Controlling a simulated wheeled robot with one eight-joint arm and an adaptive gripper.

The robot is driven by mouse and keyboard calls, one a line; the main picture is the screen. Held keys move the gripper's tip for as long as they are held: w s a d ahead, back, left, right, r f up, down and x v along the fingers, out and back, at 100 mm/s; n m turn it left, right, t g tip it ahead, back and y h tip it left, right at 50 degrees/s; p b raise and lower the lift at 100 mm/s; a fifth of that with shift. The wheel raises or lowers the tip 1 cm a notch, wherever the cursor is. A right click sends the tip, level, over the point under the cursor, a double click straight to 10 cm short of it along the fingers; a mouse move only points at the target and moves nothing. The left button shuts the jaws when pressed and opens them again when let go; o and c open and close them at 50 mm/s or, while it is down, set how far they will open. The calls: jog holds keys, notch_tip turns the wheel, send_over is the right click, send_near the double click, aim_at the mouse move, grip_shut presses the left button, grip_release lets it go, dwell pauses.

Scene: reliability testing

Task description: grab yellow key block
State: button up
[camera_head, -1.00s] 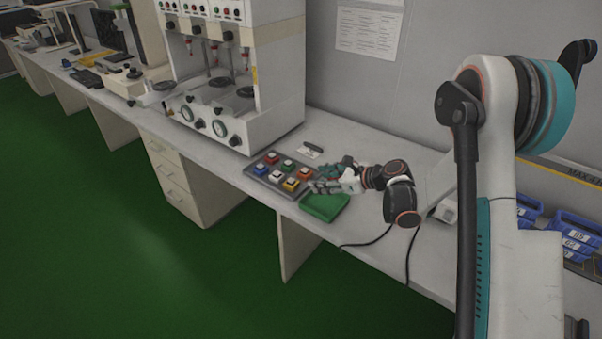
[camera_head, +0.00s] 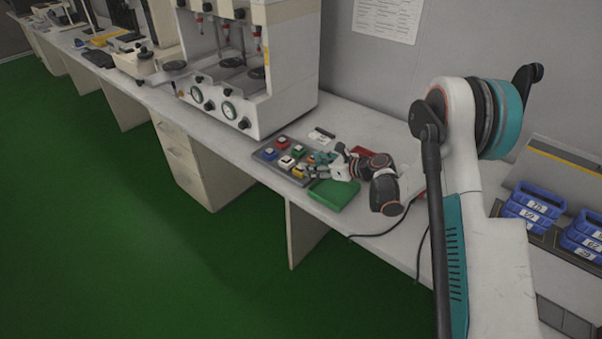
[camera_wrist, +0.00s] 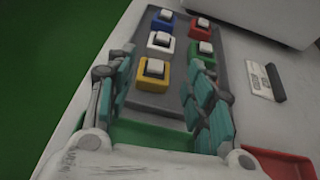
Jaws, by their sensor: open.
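The yellow key block (camera_wrist: 153,71) has a pale square top and sits on a grey tray (camera_wrist: 158,102), at the near left of the key blocks. In the head view the yellow block (camera_head: 298,173) is partly hidden beside my fingers. My gripper (camera_wrist: 161,80) is open and empty. In the wrist view its teal fingers stand left and right of the yellow block, the left finger close to it. In the head view my gripper (camera_head: 316,166) is low over the tray's right end. I cannot tell whether a finger touches the block.
Blue (camera_wrist: 166,17), red (camera_wrist: 202,23), white (camera_wrist: 161,42) and green (camera_wrist: 203,48) key blocks share the tray. Another block is partly hidden by my right finger. A green tray (camera_head: 333,195) lies near the bench edge. A machine (camera_head: 225,95) stands behind, left.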

aim_at(301, 171)
jog(key=a+f, duration=0.1)
jog(key=w+a+f+b, duration=0.1)
jog(key=a+f+b, duration=0.1)
jog(key=shift+w, duration=0.3)
jog(key=shift+w+a+b, duration=0.25)
jog(key=shift+a+b, duration=0.05)
jog(key=shift+a, duration=0.1)
jog(key=shift+c, duration=0.5)
jog(key=c, duration=0.8)
jog(key=shift+r, duration=0.1)
